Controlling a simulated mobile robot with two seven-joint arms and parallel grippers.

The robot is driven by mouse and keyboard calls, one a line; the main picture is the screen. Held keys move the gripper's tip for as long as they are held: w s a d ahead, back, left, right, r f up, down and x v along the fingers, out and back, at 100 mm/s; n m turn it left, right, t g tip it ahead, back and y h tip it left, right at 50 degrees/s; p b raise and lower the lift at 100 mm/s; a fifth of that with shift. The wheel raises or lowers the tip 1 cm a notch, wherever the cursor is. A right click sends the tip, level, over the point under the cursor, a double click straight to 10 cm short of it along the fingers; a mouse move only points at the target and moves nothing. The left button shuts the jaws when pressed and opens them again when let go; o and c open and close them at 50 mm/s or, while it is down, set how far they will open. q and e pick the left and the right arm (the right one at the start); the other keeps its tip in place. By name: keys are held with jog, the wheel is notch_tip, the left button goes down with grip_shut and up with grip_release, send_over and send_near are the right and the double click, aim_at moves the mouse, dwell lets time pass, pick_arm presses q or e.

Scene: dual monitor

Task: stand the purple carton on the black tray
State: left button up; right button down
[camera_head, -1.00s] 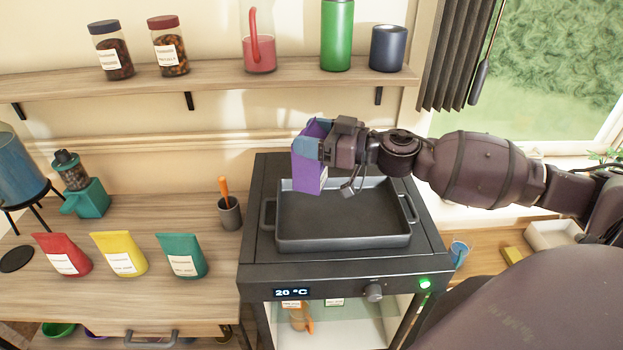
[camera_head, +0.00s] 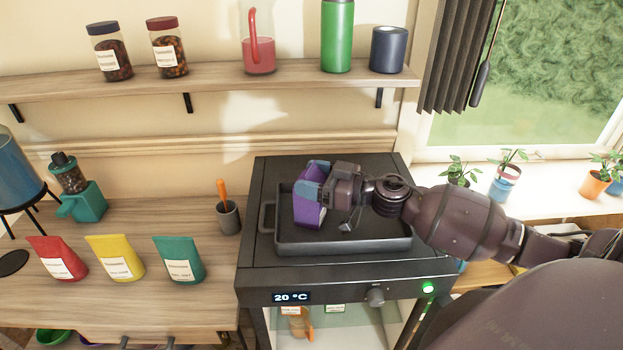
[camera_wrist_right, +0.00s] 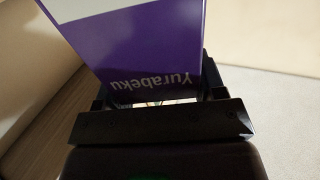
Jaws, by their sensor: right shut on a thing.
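The purple carton (camera_head: 309,213) is in my right gripper (camera_head: 318,190), low over the left part of the black tray (camera_head: 345,246) in the head view. The carton looks close to upright, with a slight tilt. I cannot tell whether its bottom touches the tray. In the right wrist view the carton (camera_wrist_right: 140,45) fills the space between the fingers of the gripper (camera_wrist_right: 160,95), with white lettering on its purple face. The right gripper is shut on it. The tray sits on top of the black oven. My left gripper is not in view.
The oven (camera_head: 330,274) has a lit display. A grey cup (camera_head: 229,217) with an orange-handled tool stands left of it. Red, yellow and teal pouches (camera_head: 179,261) stand on the wooden counter. A shelf (camera_head: 220,82) with jars and bottles runs above. The tray's right part is partly behind my arm.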

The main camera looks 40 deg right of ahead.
jog(key=shift+f, duration=0.1)
jog(key=shift+c, duration=1)
grip_release()
jog(key=shift+b+v, duration=0.4)
jog(key=shift+v, duration=3.35)
